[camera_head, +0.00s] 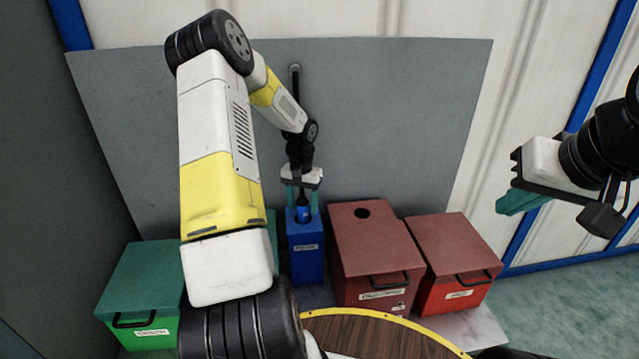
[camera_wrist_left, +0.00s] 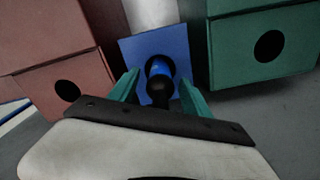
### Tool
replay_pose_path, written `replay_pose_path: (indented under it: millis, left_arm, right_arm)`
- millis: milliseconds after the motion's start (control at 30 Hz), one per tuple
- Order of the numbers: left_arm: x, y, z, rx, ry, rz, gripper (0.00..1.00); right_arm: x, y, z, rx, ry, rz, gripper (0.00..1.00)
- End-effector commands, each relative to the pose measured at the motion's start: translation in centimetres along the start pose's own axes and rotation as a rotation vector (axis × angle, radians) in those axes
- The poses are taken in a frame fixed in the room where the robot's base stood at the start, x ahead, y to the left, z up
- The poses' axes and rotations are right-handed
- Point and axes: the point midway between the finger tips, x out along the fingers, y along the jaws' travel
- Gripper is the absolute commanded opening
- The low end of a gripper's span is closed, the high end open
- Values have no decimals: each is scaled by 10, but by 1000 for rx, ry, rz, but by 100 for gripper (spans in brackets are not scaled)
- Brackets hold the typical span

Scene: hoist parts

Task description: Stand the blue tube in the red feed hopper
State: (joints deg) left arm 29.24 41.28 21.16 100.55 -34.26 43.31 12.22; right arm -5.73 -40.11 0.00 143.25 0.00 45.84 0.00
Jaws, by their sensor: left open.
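The blue tube (camera_head: 303,213) stands in the round opening of a blue box (camera_head: 305,262), with a dark upper part. In the left wrist view the tube (camera_wrist_left: 160,70) shows inside the hole, its black top towards the camera. My left gripper (camera_head: 302,198) is open above the blue box, its teal fingers (camera_wrist_left: 160,88) on either side of the tube's top. I cannot tell if they touch it. A dark red box (camera_head: 375,249) with a round hole in its lid, apparently the feed hopper, stands right of the blue box. My right gripper (camera_head: 515,203) is raised at the right, away from the boxes.
Another red box (camera_head: 459,250) stands at the far right of the row. Green boxes (camera_head: 145,285) stand at the left, partly behind my left arm. A grey panel (camera_head: 400,120) stands behind. A round wooden top with a yellow rim (camera_head: 405,325) is at the front.

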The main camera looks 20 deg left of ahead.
Motion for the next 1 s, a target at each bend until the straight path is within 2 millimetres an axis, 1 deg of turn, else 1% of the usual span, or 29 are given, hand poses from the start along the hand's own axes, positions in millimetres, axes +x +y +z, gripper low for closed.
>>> replay_pose_path:
  millis: [33, 200, 467, 500, 567, 600, 733, 767, 900, 1000]
  left_arm:
    - [6, 0, 0, 0, -2, 2, 56]
    - [15, 0, 0, -1, -1, 0, 56]
    - [16, 0, 0, -1, 0, 0, 56]
    - [16, 0, 0, 0, 0, 0, 48]
    - [16, 0, 0, 0, 0, 0, 37]
    - [16, 0, 0, -1, 0, 0, 29]
    - [16, 0, 0, 0, 0, 0, 3]
    - [16, 0, 0, 0, 0, 0, 0]
    - [15, 0, 0, 0, 1, 0, 0]
    - [9, 0, -1, -1, 2, -1, 0]
  right_arm:
    - [0, 0, 0, 0, 0, 0, 0]
    - [0, 0, 0, 0, 0, 0, 0]
    - [0, 0, 0, 0, 0, 0, 0]
    - [0, 0, 0, 0, 0, 0, 0]
    - [0, 0, 0, 0, 0, 0, 0]
    - [0, 0, 0, 0, 0, 0, 0]
    - [0, 0, 0, 0, 0, 0, 0]
    - [0, 0, 0, 0, 0, 0, 0]
    - [0, 0, 0, 0, 0, 0, 0]
    - [0, 0, 0, 0, 0, 0, 0]
